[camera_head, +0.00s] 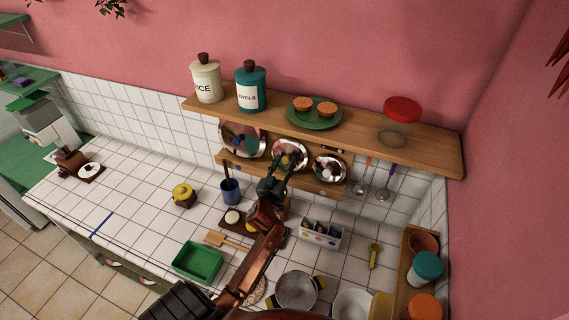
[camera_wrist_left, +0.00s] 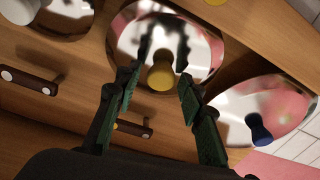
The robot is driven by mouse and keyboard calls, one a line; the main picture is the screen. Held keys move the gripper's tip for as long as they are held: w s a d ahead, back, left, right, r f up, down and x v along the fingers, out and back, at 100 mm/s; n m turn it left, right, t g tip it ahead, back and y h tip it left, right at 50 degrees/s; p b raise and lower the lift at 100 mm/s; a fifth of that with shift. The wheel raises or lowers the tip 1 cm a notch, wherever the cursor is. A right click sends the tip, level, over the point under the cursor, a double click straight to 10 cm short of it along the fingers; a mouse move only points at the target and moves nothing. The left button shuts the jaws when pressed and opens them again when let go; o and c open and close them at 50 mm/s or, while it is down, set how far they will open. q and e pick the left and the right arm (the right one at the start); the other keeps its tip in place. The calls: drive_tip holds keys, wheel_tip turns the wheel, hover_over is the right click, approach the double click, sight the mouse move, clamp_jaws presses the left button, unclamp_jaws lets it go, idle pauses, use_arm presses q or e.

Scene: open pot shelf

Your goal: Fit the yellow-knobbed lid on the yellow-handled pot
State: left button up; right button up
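The yellow-knobbed lid (camera_wrist_left: 205,50) is shiny metal and leans in the shelf rack, the middle of three lids. Its yellow knob (camera_wrist_left: 161,77) faces my left wrist camera. In the head view this lid (camera_head: 290,147) is partly behind my gripper. My left gripper (camera_head: 283,168) is open in front of it. In the left wrist view the two fingers (camera_wrist_left: 158,80) are spread with the knob between their tips, a gap on each side. A metal pot (camera_head: 297,290) with yellow handles stands on the counter at the front. My right gripper is not in view.
The upper shelf (camera_head: 440,148) overhangs the rack. A blue cup (camera_head: 230,191), white box (camera_head: 320,235), green tray (camera_head: 198,261) and another pot (camera_head: 352,303) stand on the counter. The left counter is mostly clear.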

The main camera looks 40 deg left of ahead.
use_arm(q)
drive_tip(key=c, duration=0.3)
clamp_jaws()
unclamp_jaws()
clamp_jaws()
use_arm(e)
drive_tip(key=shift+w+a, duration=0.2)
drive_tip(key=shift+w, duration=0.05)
use_arm(q)
drive_tip(key=shift+r, duration=0.15)
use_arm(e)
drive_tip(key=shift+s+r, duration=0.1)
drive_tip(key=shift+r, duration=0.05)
